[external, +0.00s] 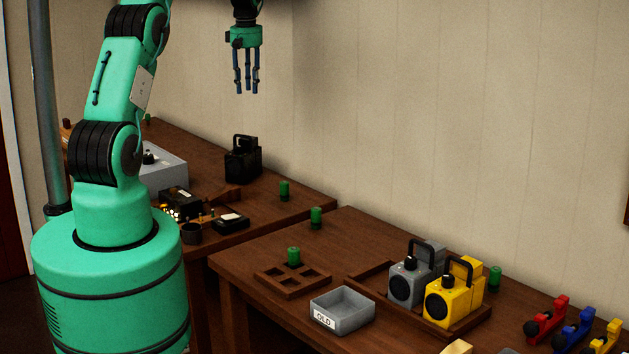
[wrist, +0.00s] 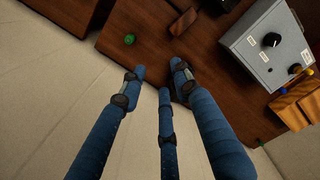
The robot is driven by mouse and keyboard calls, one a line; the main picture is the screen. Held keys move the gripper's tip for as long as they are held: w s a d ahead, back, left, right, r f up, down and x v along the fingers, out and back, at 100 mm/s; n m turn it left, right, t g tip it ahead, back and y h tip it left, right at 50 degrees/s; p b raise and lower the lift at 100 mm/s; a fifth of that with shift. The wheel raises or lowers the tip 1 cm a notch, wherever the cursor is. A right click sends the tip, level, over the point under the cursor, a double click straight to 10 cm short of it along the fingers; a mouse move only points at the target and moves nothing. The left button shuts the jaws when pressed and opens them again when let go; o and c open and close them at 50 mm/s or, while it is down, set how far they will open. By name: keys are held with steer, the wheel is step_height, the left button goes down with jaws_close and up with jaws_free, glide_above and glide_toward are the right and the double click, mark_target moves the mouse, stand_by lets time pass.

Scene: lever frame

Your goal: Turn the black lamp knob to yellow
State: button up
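The black lamp (external: 243,160) is a boxy lantern with a top handle, standing upright on the far table by the wall. Its knob is too dark and small to make out. My gripper (external: 247,88) hangs in the air above the lamp, three blue fingers pointing down, open and empty, not touching it. In the wrist view my gripper (wrist: 160,82) shows its fingers spread over the table. A dark shape (wrist: 181,97) lies partly hidden behind the fingers; I cannot tell for sure that it is the lamp.
A grey box (wrist: 265,58) with a black dial (wrist: 271,40) stands on the far table (external: 285,207). Green cylinders (external: 284,190) stand around. The near table holds a grey lamp (external: 407,285), a yellow lamp (external: 446,303), and a grey bin (external: 342,311). The wall is close behind.

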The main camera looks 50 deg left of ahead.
steer(key=w+a+f+m, duration=0.1)
steer(key=a+m, duration=0.1)
steer(key=m, duration=0.4)
steer(key=m+p, duration=0.5)
steer(key=m, duration=3)
glide_above(238, 146)
step_height(238, 146, down, 11)
steer(key=shift+a+r, duration=0.1)
steer(key=shift+r, duration=0.05)
step_height(238, 146, down, 14)
steer(key=shift+r+p, duration=0.15)
steer(key=shift+p, duration=0.95)
